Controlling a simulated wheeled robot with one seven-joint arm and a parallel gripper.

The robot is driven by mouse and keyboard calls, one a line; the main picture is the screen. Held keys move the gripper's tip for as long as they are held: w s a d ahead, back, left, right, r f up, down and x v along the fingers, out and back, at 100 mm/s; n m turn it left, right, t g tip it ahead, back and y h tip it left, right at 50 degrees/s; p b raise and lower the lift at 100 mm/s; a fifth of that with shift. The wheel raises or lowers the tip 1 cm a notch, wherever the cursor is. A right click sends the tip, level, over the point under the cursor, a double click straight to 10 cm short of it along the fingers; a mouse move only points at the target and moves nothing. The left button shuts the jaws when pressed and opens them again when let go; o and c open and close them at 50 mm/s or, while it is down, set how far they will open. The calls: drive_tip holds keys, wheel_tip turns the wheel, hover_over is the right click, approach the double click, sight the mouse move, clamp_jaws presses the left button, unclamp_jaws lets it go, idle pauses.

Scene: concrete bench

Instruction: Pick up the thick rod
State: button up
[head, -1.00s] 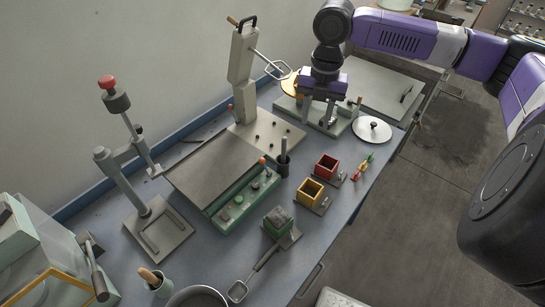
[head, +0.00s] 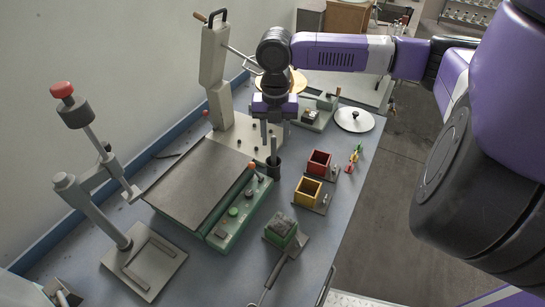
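A grey upright rod (head: 273,148), which looks like the thick rod, stands in a small dark round holder (head: 273,168) beside the green-edged machine. My gripper (head: 273,141) points down from its purple wrist, at or just above the rod's top in the picture. Its two fingers look spread apart, with nothing clearly held between them. I cannot tell how far the fingertips are from the rod in depth.
A red box (head: 319,163) and a yellow box (head: 308,191) stand to the right. A green box with a dark top (head: 281,229) is in front. A tall grey lever press (head: 214,70) rises behind left. A round lid (head: 354,119) lies at the back right.

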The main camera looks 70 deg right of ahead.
sight(274, 149)
drive_tip(key=f, duration=0.4)
drive_tip(key=shift+a, duration=0.4)
drive_tip(key=shift+c, duration=0.4)
clamp_jaws()
